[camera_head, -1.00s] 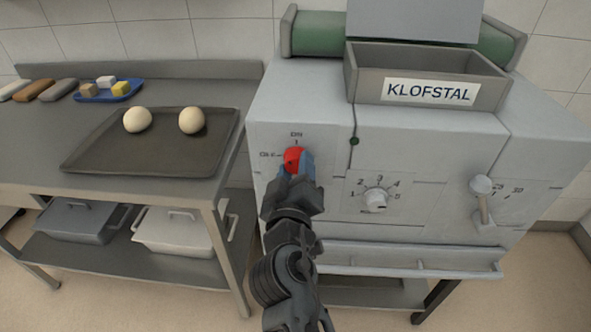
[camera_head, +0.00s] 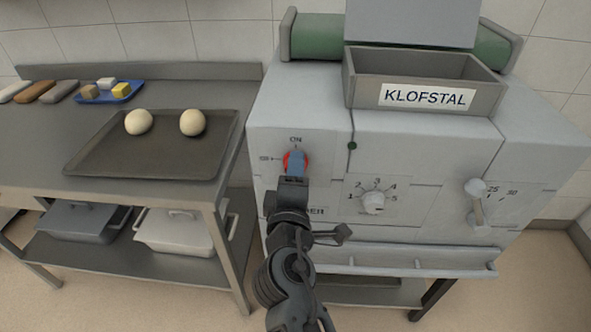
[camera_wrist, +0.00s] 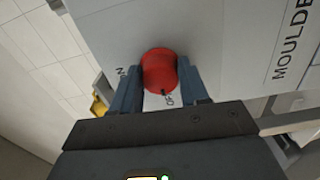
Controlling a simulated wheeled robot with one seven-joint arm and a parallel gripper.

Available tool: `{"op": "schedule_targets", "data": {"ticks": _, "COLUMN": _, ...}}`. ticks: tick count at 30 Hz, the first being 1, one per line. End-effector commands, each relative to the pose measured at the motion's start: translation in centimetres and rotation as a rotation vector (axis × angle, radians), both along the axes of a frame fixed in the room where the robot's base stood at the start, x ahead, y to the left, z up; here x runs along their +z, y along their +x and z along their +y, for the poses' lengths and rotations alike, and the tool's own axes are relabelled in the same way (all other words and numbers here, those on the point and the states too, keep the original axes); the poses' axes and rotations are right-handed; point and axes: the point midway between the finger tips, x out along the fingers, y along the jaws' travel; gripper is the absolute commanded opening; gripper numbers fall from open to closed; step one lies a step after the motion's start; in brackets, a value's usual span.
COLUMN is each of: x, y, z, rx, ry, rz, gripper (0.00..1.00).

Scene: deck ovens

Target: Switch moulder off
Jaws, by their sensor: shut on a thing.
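The moulder (camera_head: 420,150) is a light grey machine labelled KLOFSTAL on its hopper. Its red rotary switch (camera_head: 287,162) sits on the front left panel, with ON marked above it and another mark to its left. In the wrist view the red switch (camera_wrist: 159,70) lies between the two blue fingers of my gripper (camera_wrist: 160,85), with OFF lettering beside it and part of MOULDER at the right. My gripper (camera_head: 296,163) is shut on the red switch in the head view and hides part of it. The switch's exact pointer position is hard to tell.
A numbered dial (camera_head: 373,203) and a lever (camera_head: 476,203) are right of the switch. A ledge (camera_head: 410,260) runs below. At left, a steel table (camera_head: 40,140) bears a dark tray (camera_head: 150,160) with two dough balls and a blue plate (camera_head: 108,97).

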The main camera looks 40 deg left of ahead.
Motion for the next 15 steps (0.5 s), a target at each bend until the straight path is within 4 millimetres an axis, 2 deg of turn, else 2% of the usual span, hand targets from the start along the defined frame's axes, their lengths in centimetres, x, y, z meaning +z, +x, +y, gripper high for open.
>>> {"op": "schedule_targets", "data": {"ticks": 15, "x": -0.04, "y": -0.07, "z": 0.08, "rx": 0.002, "ry": -0.061, "rz": -0.038, "gripper": 0.14}}
